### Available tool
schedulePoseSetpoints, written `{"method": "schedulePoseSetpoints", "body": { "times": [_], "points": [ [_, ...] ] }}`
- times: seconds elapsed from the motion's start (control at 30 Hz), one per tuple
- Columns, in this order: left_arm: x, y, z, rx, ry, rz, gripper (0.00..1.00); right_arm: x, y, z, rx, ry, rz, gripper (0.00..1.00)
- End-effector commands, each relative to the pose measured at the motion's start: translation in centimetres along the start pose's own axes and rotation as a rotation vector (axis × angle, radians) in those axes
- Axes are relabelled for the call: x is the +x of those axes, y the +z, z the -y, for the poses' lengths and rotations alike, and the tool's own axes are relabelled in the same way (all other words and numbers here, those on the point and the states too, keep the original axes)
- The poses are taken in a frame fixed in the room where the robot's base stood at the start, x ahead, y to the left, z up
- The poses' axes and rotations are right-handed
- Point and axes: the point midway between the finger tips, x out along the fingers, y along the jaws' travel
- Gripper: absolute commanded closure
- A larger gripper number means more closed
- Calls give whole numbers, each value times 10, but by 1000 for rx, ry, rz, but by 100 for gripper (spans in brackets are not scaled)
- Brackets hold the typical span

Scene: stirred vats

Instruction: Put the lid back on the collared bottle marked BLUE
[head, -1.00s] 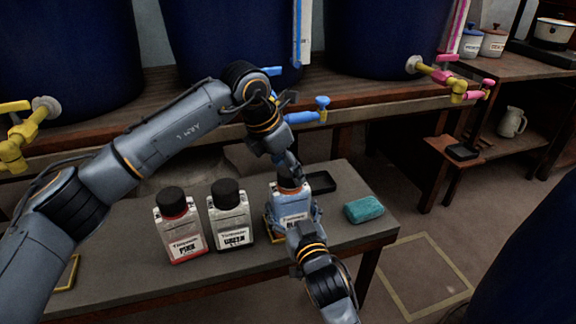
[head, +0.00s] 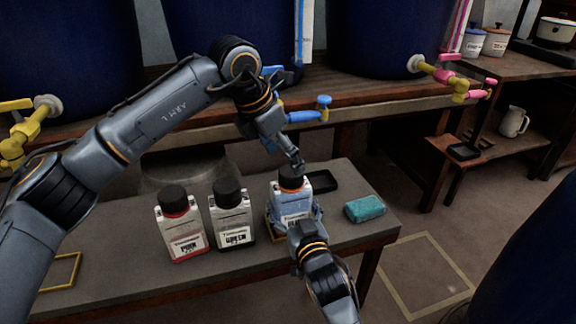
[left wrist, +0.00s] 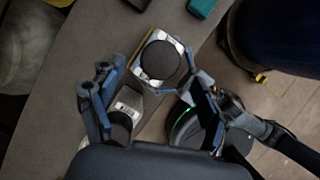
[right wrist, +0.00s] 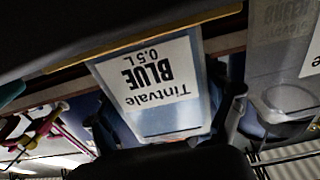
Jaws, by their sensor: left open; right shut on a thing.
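The clear bottle marked BLUE (head: 291,201) stands upright on the bench, its label readable upside down in the right wrist view (right wrist: 151,82). A black lid (head: 291,179) sits on its mouth and appears level; the left wrist view shows the lid (left wrist: 160,60) from above. I cannot tell whether it is screwed tight. My left gripper (head: 294,164) is open just above the lid, its fingers spread to either side in the left wrist view. My right gripper (head: 296,224) is shut on the bottle's body from the front. The collar is not clearly visible.
Two more black-capped bottles, one with red contents (head: 180,222) and one beside it (head: 231,211), stand left of the BLUE bottle. A black tray (head: 322,182) lies behind it, a teal sponge (head: 365,208) to the right. A blue tap (head: 309,113) juts out behind my left gripper.

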Motion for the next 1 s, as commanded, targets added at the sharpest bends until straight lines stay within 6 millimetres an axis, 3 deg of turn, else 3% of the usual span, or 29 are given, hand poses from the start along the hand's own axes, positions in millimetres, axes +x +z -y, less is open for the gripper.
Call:
{"method": "schedulePoseSetpoints", "body": {
  "times": [0.1, 0.33, 0.77, 0.8, 0.87, 1.0],
  "points": [
    [-28, 0, -1, 0, 3, 2, 23, 0, 0, 0, 0, 0, 0, 76],
    [-64, 0, 0, -1, 1, 0, 23, 0, 0, 0, 0, 0, 0, 76],
    [-74, -1, 0, -1, -1, -1, 23, 0, 0, 0, 0, 0, 0, 76],
    [-74, -1, 0, -1, -1, -1, 23, 0, 0, 0, 0, 0, 0, 11],
    [-73, -1, 0, -1, -1, -1, 23, 0, 0, 0, 0, 0, 0, 0],
    [-73, 0, 0, -1, -1, -1, 23, 0, 0, 0, 0, 0, 0, 0]
  ]
}}
